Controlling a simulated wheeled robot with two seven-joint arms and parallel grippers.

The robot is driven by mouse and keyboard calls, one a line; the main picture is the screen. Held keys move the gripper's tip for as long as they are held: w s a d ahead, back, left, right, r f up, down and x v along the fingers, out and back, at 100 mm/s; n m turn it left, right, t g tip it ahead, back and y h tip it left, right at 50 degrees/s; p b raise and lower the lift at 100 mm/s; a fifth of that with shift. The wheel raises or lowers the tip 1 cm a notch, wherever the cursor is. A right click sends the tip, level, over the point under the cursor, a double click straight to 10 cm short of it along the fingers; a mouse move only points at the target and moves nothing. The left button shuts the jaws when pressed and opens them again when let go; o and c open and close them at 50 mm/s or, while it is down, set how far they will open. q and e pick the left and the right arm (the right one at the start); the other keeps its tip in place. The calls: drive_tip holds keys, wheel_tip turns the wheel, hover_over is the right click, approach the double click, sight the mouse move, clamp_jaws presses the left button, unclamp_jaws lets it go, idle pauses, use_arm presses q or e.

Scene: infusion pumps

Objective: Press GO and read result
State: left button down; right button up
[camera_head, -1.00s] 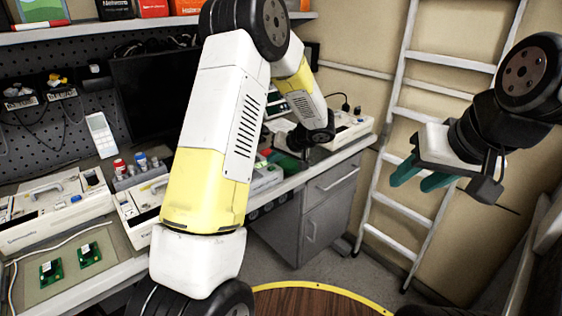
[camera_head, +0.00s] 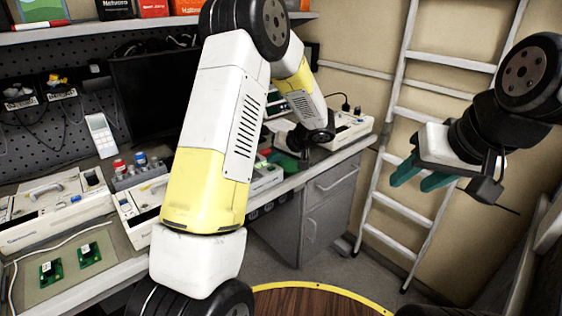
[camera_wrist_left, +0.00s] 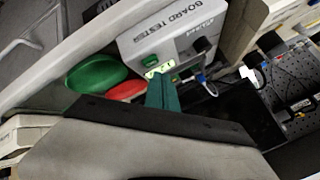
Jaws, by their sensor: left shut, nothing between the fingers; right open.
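The board tester (camera_wrist_left: 170,40), a grey box lettered "BOARD TESTER", stands in the left wrist view, tilted in the picture. A small green part (camera_wrist_left: 149,61) and a pale lit-looking patch (camera_wrist_left: 160,70) are on its face. I cannot read a GO label or a result. My left gripper (camera_wrist_left: 162,80) is shut and empty, its teal fingertips right at the pale patch. I cannot tell whether they touch it. In the head view my own left arm hides most of that area. My right gripper (camera_head: 423,181) is open and empty, away from the bench by the ladder.
A green dish (camera_wrist_left: 97,75) and a red dish (camera_wrist_left: 126,90) lie beside the tester. White pumps (camera_head: 60,207) and small green boards (camera_head: 90,254) are on the left of the bench. A dark monitor (camera_head: 150,95) stands behind. A ladder (camera_head: 398,120) leans at the right.

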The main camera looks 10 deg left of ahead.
sight(273, 171)
use_arm(q)
drive_tip(key=shift+f, duration=0.15)
drive_tip(key=shift+f, duration=0.25)
drive_tip(key=shift+f, duration=0.4)
idle(0.9)
drive_tip(key=shift+r, duration=0.8)
drive_tip(key=shift+r, duration=2.55)
drive_tip(key=shift+s, duration=0.1)
